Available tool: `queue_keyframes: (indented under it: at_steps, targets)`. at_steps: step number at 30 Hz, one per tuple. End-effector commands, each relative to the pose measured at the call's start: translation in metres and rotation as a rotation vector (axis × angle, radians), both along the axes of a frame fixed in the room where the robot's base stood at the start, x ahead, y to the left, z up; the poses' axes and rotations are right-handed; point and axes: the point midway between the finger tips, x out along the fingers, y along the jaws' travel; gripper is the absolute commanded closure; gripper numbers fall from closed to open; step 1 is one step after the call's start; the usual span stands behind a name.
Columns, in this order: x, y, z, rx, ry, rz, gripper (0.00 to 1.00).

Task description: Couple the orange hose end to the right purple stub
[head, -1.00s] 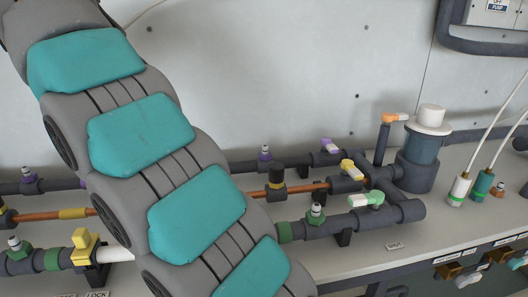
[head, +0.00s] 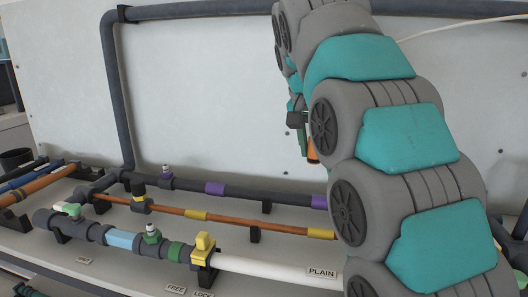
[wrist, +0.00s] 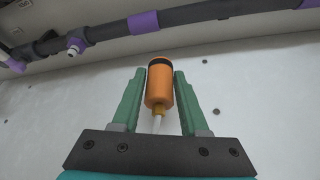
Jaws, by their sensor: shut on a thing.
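My gripper (wrist: 158,95) is shut on the orange hose end (wrist: 159,84), an orange cylinder with a black rim. A pale hose runs from its base between the green fingers. In the head view the orange hose end (head: 311,150) hangs in front of the wall panel, partly hidden by my arm. The head view shows the left purple stub (head: 166,172); my arm covers the right side.
A dark pipe with purple bands (head: 215,188) runs along the panel. An orange pipe (head: 225,218) and a white pipe (head: 270,266) with a yellow valve (head: 203,248) lie in front. A purple handle (wrist: 15,66) shows beside the stub in the wrist view.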

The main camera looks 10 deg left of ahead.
Motion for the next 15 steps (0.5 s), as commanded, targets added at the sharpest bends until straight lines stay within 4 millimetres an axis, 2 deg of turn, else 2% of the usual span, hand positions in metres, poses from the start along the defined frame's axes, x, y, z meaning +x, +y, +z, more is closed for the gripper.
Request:
queue_keyframes:
  at_steps: [1,6,10,15]
  targets:
    - [-0.001,-0.025,0.004,0.000,0.000,-0.039,1.00]
    - [-0.006,-0.093,0.009,0.001,0.003,-0.146,1.00]
    - [-0.013,-0.130,0.011,0.002,0.003,-0.204,1.00]
    - [-0.019,-0.154,0.011,0.002,0.003,-0.243,1.00]
